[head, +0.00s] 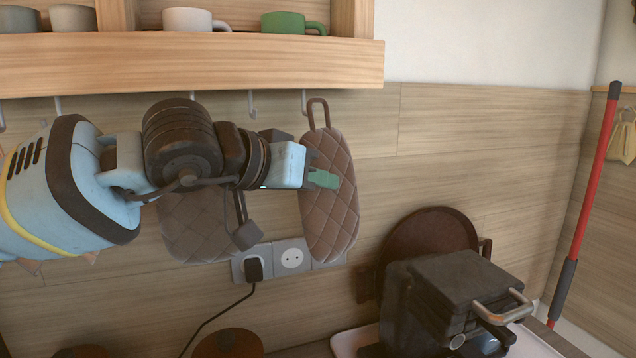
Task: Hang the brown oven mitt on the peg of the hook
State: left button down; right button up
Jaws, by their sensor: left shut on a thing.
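The brown quilted oven mitt (330,215) hangs upright in front of the wall, its loop (318,108) at the top. My left gripper (322,179) is shut on the mitt's upper part, with one green fingertip showing across its face. The metal hook (304,102) under the shelf is just left of the loop's top. I cannot tell from this view whether the loop is around the peg or only beside it. My right gripper is not in view.
Other hooks (252,103) line the wooden shelf's (200,66) underside; cups (290,22) stand above. A second quilted mitt (190,228) is partly behind my left arm. Sockets with a plug (254,268) are below. A dark appliance (470,290) and round board (425,235) are lower right.

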pick_arm(q)
jog(key=shift+w+a+f+b, duration=0.2)
jog(key=shift+w+f, duration=0.05)
jog(key=shift+w, duration=0.3)
jog(key=shift+w+a+f+b, duration=0.15)
jog(key=shift+w+f, duration=0.1)
jog(key=shift+w, duration=0.3)
jog(key=shift+w+a+f+b, duration=0.2)
jog(key=shift+w+f, duration=0.05)
jog(key=shift+w, duration=0.3)
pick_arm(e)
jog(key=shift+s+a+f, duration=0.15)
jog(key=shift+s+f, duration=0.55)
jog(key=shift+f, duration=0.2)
pick_arm(q)
jog(key=c, duration=1.3)
grip_release()
jog(key=shift+o, duration=0.2)
